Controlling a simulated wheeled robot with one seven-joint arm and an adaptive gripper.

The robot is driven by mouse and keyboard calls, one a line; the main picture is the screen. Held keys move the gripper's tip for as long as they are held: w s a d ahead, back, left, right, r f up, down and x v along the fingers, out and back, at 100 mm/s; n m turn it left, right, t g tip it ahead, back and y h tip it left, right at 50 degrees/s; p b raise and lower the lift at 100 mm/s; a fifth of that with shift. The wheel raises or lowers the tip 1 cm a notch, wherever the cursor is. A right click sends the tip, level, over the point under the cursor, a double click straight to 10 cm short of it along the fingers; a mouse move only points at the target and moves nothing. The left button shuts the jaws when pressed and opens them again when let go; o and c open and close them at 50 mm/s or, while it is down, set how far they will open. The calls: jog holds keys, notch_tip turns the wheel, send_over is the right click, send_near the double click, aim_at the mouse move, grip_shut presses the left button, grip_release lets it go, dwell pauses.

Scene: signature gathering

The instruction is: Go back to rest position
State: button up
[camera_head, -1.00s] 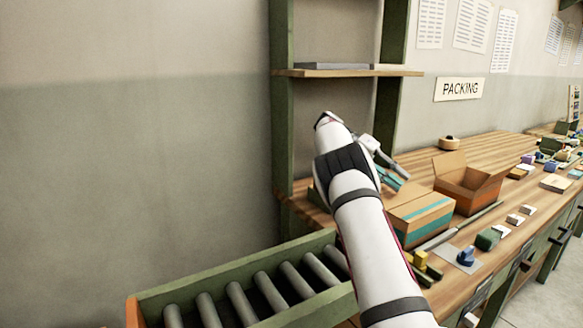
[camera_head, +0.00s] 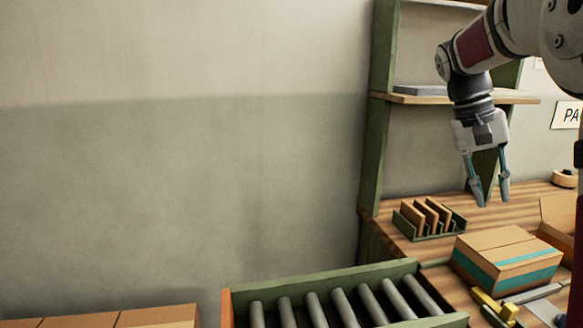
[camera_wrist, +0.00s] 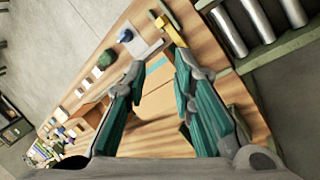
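My gripper (camera_head: 493,190) hangs fingers-down at the upper right of the head view, above the workbench. Its two teal-padded fingers are apart with nothing between them. In the wrist view my gripper (camera_wrist: 152,72) is also open. The closed cardboard box with a teal stripe (camera_head: 503,259) stands on the bench below and to the right of it. In the wrist view the box (camera_wrist: 158,98) shows partly between and behind the fingers. My arm is bent and raised at the upper right.
A roller conveyor (camera_head: 340,309) lies at the bottom of the head view. A green rack of brown boards (camera_head: 430,217) and an open box (camera_head: 558,220) stand on the bench (camera_head: 385,222). A shelf (camera_head: 450,99) is behind my gripper. Yellow and blue items (camera_wrist: 124,35) show in the wrist view.

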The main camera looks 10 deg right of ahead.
jog(key=s+a+f+n+t+y+p, duration=0.2)
jog(key=s+a+n+t+p, duration=0.3)
jog(key=s+a, duration=1.8)
jog(key=shift+n+t+y, duration=0.7)
jog(key=shift+n+t, duration=0.3)
jog(key=shift+n, duration=0.2)
jog(key=shift+f, duration=0.1)
